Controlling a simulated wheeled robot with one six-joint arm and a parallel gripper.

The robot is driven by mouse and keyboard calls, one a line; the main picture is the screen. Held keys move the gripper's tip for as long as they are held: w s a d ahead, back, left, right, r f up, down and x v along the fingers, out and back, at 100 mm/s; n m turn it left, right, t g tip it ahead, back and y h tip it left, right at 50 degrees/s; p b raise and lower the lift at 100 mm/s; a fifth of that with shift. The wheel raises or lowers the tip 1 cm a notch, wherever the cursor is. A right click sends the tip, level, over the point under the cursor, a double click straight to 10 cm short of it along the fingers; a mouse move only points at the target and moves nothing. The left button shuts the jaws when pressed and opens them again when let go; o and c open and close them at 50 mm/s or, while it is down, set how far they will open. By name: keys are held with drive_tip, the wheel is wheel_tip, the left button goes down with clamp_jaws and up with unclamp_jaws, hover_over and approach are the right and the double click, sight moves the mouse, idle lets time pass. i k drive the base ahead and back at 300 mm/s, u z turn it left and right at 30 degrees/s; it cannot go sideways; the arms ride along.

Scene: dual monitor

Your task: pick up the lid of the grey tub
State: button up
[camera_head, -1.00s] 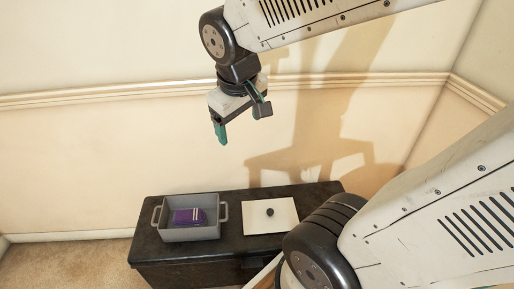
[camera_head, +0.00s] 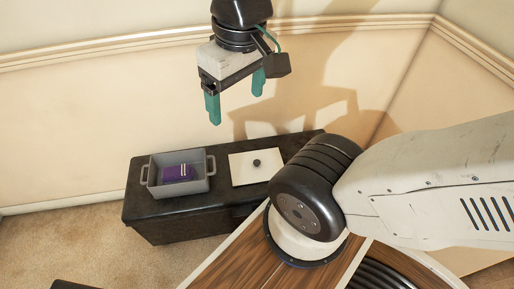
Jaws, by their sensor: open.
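The grey tub (camera_head: 207,181) stands without a cover on a dark chest, with a handle on its left and right sides. A purple item (camera_head: 178,174) with pale stripes lies inside it. The lid (camera_head: 243,175) is a flat, cream-white square with a dark round knob (camera_head: 256,162); it lies on the chest just right of the tub. My gripper (camera_head: 236,103) has two teal fingers pointing down, spread apart and empty. In the picture it is above the tub and lid, apart from both.
The dark chest (camera_head: 150,210) stands against a cream wall (camera_head: 70,120) with a pale rail. Carpet (camera_head: 60,240) lies in front on the left.

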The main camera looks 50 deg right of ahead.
sight(252, 167)
drive_tip(key=u, duration=0.85)
drive_tip(key=k, duration=1.55)
drive_tip(key=z, duration=1.35)
drive_tip(key=i, duration=1)
drive_tip(key=z, duration=0.05)
